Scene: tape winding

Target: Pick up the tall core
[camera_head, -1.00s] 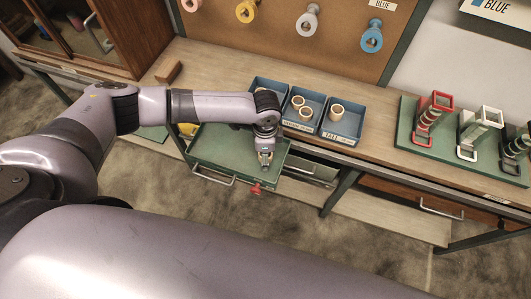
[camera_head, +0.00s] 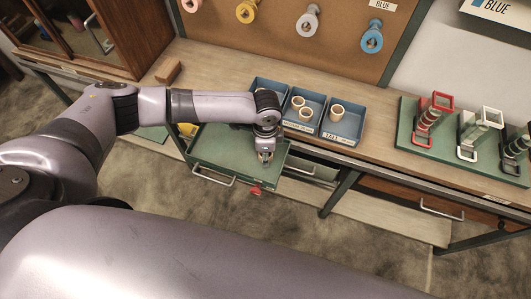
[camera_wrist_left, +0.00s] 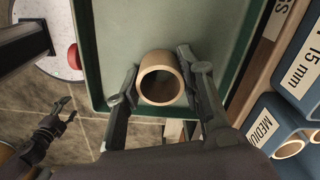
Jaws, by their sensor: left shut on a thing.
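My left gripper (camera_head: 265,157) hangs over the green tray (camera_head: 225,155) in the head view. In the left wrist view its fingers (camera_wrist_left: 158,85) are shut on a tan tube-shaped core (camera_wrist_left: 160,58), whose open end faces the camera. The green tray (camera_wrist_left: 130,22) lies behind the core. Another tan core (camera_head: 337,112) stands in the blue bin labelled TALL (camera_head: 356,128), to the right of my left gripper. A dark gripper, my right one (camera_wrist_left: 66,112), shows at the left of the wrist view with its fingers apart and nothing between them.
The blue bin left of the TALL one (camera_head: 290,123) holds several cores. A green board (camera_head: 404,125) with red, white and dark stands is at the right. Pegs with coloured spools (camera_head: 309,22) are on the back board. A wooden block (camera_head: 168,70) lies at the bench's left.

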